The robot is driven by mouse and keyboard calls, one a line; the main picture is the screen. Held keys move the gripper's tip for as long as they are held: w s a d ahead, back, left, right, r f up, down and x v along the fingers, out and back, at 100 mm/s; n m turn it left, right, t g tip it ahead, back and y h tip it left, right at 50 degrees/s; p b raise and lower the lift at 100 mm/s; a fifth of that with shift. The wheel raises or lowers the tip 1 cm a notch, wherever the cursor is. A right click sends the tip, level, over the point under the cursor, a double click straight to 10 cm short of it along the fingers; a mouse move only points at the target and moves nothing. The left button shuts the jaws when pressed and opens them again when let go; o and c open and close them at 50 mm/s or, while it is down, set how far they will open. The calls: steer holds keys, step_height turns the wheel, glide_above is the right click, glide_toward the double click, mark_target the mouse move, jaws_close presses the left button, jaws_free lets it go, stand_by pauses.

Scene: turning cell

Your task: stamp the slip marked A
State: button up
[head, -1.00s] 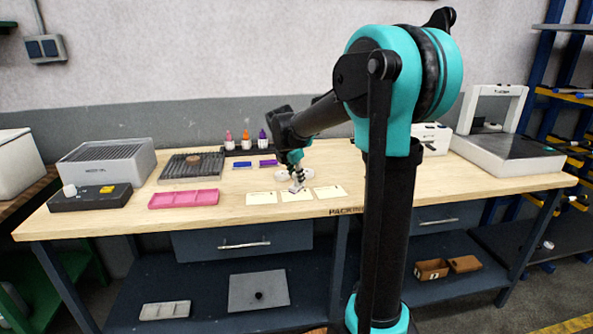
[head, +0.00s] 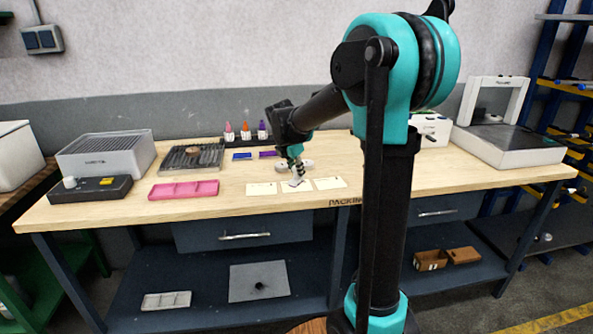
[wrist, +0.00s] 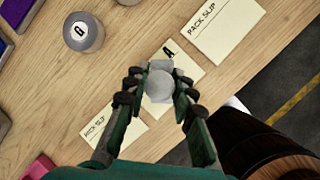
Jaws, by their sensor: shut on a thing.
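My gripper (wrist: 157,87) is shut on a grey stamp with a round knob (wrist: 159,86). In the wrist view the stamp covers part of the slip marked A (wrist: 186,64), whose letter shows just beyond it. In the head view my gripper (head: 296,172) is over this slip (head: 301,187), the middle of three cream slips. The stamp is at or just above the paper; I cannot tell whether it touches. Its face and any mark under it are hidden.
The pick slip (wrist: 112,126) and the pack slip (wrist: 224,30) lie on either side. A grey round stamp marked G (wrist: 83,32) stands nearby. Blue (head: 242,156) and purple (head: 267,154) pads lie behind the slips. A pink tray (head: 184,189) is to the left.

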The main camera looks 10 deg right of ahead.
steer(key=shift+f, duration=0.55)
stand_by(1.3)
steer(key=shift+r, duration=0.1)
steer(key=shift+r, duration=3.4)
steer(key=shift+r, duration=0.1)
